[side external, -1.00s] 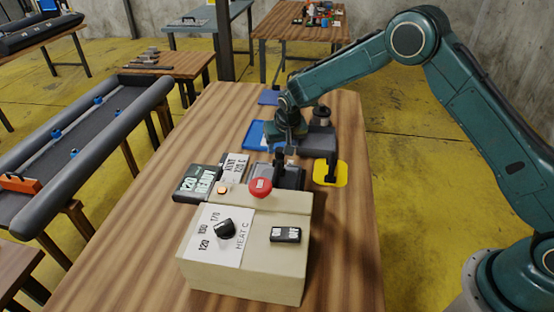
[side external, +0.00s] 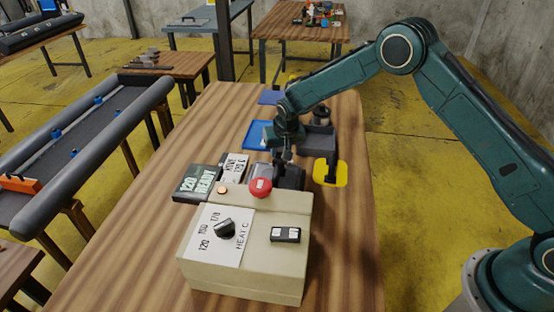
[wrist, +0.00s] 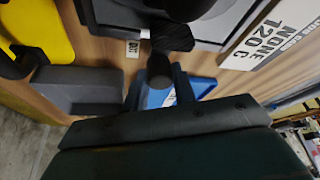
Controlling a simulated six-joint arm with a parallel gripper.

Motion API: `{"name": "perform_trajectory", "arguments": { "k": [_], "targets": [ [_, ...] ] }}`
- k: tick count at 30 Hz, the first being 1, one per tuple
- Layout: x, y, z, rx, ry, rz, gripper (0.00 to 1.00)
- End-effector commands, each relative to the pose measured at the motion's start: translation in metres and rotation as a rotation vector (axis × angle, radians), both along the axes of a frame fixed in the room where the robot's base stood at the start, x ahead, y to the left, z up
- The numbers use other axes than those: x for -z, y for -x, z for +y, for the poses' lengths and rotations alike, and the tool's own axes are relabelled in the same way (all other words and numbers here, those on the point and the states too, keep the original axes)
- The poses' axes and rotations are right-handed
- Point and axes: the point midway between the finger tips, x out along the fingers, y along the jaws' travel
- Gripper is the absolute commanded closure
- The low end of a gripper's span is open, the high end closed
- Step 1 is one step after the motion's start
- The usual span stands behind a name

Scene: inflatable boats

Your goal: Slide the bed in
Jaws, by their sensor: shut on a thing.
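The beige machine (side external: 245,250) stands at the near end of the wooden table. It has a red button, a black dial and a switch. The dark grey bed (side external: 291,177) lies low at the machine's far side, partly hidden behind it. My gripper (side external: 284,158) points down over the bed. In the wrist view, its fingers (wrist: 160,95) are shut on a dark round-ended handle (wrist: 159,68) beside the machine's grey and black parts. Whether the bed is fully inside cannot be seen. The display (side external: 197,183) reads 120 READY.
A card (side external: 234,167) reading NONE 120 C lies beside the display. Blue sheets (side external: 256,135) lie beyond my gripper. A grey block (side external: 321,140) and a yellow pad (side external: 330,173) are to the right. The table's left side is clear.

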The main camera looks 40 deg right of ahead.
Motion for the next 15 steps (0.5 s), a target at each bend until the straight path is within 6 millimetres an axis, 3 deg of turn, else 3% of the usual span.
{"name": "perform_trajectory", "arguments": {
  "k": [7,15],
  "targets": [
    [0.0,0.008,0.009,-0.002,0.0,0.002,1.0],
    [0.0,0.04,0.041,-0.004,0.0,0.003,1.0]
  ]
}}
